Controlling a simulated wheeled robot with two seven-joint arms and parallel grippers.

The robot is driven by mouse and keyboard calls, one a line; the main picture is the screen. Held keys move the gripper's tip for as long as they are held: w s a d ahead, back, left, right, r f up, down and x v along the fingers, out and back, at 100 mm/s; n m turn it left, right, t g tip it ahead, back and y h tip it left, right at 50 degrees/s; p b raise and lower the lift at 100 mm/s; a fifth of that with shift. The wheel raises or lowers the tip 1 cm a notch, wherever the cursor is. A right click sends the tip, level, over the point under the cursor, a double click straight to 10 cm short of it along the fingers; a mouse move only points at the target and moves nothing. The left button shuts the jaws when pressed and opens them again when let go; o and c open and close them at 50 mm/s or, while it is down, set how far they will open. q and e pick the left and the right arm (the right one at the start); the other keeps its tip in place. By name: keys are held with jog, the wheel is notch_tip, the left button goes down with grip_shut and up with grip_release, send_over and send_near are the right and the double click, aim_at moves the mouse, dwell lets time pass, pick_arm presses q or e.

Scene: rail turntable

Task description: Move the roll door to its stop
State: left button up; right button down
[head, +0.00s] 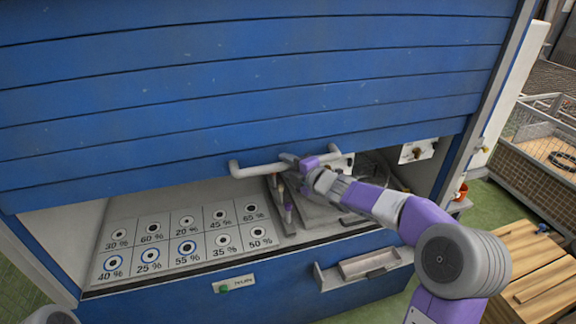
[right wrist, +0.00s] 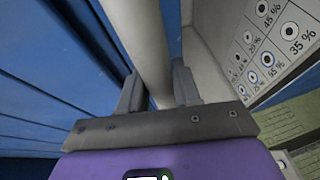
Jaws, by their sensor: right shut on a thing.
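The blue slatted roll door (head: 250,95) covers the upper part of the cabinet front, and its lower edge hangs above an open gap. A light grey bar handle (head: 258,170) is fixed along the door's lower edge. My right gripper (head: 292,162) is at the handle, reaching in from the right. In the right wrist view the handle bar (right wrist: 143,40) runs between the two fingers of my right gripper (right wrist: 160,92), which is shut on it. The blue slats (right wrist: 50,70) show on the left there. My left gripper is not in view.
Inside the gap lies a panel of round dials with percent labels (head: 185,238). A small grey tray (head: 368,264) sticks out from the lower blue front. Wooden boxes (head: 535,265) stand at the lower right, with a wire mesh crate (head: 540,165) behind.

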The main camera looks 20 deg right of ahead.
jog(key=shift+r, duration=0.1)
jog(key=c, duration=0.9)
grip_release()
jog(key=shift+v, duration=3.8)
